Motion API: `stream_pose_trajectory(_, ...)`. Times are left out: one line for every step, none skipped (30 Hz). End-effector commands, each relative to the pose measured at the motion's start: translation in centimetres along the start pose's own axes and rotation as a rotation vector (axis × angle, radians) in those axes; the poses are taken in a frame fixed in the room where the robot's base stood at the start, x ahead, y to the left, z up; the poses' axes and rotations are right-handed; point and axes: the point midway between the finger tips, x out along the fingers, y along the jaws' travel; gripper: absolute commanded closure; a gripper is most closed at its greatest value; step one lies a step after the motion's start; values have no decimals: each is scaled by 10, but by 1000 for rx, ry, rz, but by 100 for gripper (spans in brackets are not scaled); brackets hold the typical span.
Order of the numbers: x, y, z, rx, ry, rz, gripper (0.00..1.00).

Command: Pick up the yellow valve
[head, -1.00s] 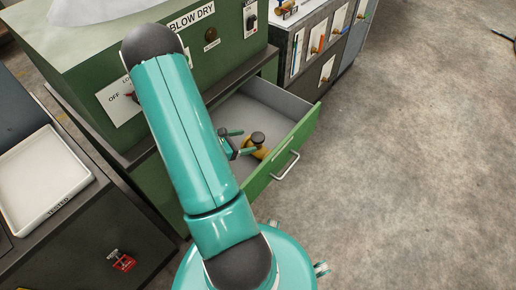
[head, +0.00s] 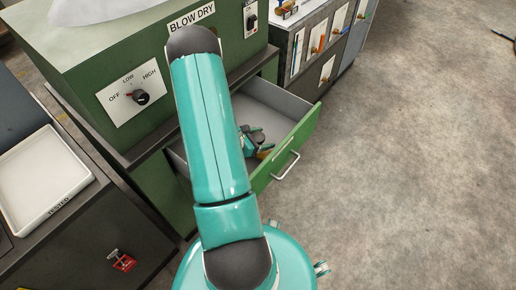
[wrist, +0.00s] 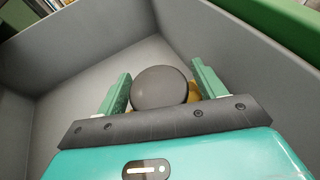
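The yellow valve (head: 265,153) lies inside the open green drawer (head: 301,135), mostly hidden behind my gripper in the head view. The wrist view shows its round dark knob (wrist: 159,86), with a little yellow (wrist: 194,92) behind it on the right. My gripper (wrist: 160,72) is open, with one green finger on each side of the knob. A gap shows beside each finger. In the head view my gripper (head: 257,140) is down in the drawer at the valve. How deep the fingers reach around the valve cannot be told.
The drawer's grey walls and front panel with a handle (head: 286,165) enclose the valve. The green blow dry cabinet (head: 127,75) stands over the drawer. A white tray (head: 42,180) lies on the left counter. Open concrete floor is at the right.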

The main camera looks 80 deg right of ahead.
Motion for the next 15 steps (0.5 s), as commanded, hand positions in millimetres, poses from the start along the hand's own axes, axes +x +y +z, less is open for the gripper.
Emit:
stream_pose_trajectory(0,0,0,0,0,0,42)
stream_pose_trajectory(0,0,0,0,0,0,47)
stream_pose_trajectory(0,0,0,0,0,0,55)
stream_pose_trajectory(0,0,0,0,0,0,61)
stream_pose_trajectory(0,0,0,0,0,0,67)
stream_pose_trajectory(0,0,0,0,0,0,75)
stream_pose_trajectory(0,0,0,0,0,0,81)
stream_pose_trajectory(0,0,0,0,0,0,87)
stream_pose_trajectory(0,0,0,0,0,0,95)
stream_pose_trajectory(0,0,0,0,0,0,100)
stream_pose_trajectory(0,0,0,0,0,0,100)
stream_pose_trajectory(0,0,0,0,0,0,100)
stream_pose_trajectory(0,0,0,0,0,0,100)
stream_pose_trajectory(0,0,0,0,0,0,100)
stream_pose_trajectory(0,0,2,2,-4,0,100)
